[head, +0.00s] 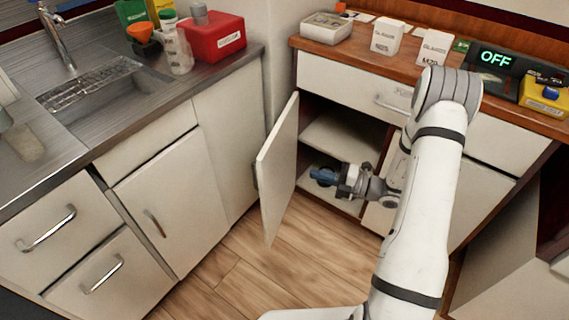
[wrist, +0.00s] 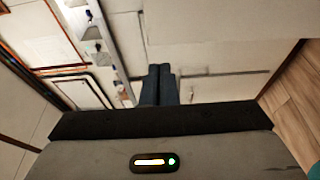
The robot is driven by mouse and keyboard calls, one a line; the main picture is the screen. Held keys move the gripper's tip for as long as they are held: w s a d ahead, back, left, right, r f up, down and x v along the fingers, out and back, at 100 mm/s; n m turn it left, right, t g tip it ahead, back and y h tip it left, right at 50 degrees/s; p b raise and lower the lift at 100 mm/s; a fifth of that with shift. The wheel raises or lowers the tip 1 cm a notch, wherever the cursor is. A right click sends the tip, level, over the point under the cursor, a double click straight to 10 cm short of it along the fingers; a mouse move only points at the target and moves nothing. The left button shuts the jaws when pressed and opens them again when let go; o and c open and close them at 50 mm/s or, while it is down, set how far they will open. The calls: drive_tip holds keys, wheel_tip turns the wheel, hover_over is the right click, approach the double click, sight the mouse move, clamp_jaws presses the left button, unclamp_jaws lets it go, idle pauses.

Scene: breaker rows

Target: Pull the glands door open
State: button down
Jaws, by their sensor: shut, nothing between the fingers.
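A white cabinet door (head: 278,165) under the wood-topped counter stands swung open at the left of its cabinet. I see no label on it that names it the glands door. The cabinet's inside, with a shelf (head: 345,140), shows through the opening. My gripper (head: 318,174) is at the opening, to the right of the door and apart from it in the picture. Its dark blue fingers are together and empty; they also show in the wrist view (wrist: 158,85) before pale panels. The door's handle is mostly hidden on its far face.
A drawer (head: 355,88) sits shut above the opening. White boxes (head: 388,35) and a black display reading OFF (head: 496,60) stand on the counter. A sink unit (head: 150,185) with shut doors and drawers is at left. Wood floor (head: 235,265) lies clear between.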

sight(265, 161)
drive_tip(key=b+x, duration=0.2)
drive_tip(key=x, duration=1.2)
drive_tip(key=shift+b, duration=0.3)
